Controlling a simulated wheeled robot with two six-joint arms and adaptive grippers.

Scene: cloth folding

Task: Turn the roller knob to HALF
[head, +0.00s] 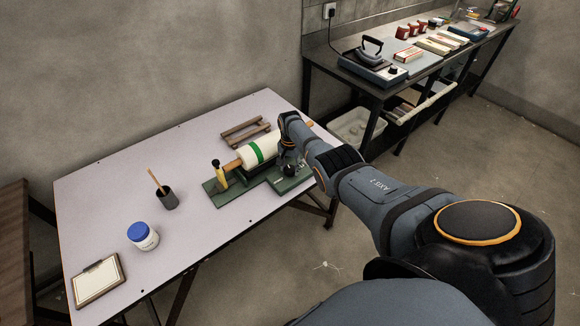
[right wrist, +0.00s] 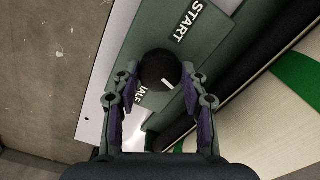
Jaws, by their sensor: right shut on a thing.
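The roller knob (right wrist: 160,70) is a round black knob with a white pointer line, in the right wrist view. It sits on a green panel (right wrist: 150,35) lettered START above it and HALF, partly hidden, below it. The white line lies on the knob's lower right side. My right gripper (right wrist: 160,85) has its two fingers on either side of the knob and is shut on it. In the head view my right gripper (head: 289,163) is over the right part of the green roller base (head: 293,184). The cream roller (head: 252,153) has a green band. My left gripper is not in view.
The white table (head: 120,180) also bears a wooden frame (head: 246,129), a dark cup with a brush (head: 168,199), a blue-lidded jar (head: 143,236) and a clipboard (head: 97,280). A bench with an iron (head: 368,54) stands behind. The table's middle is clear.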

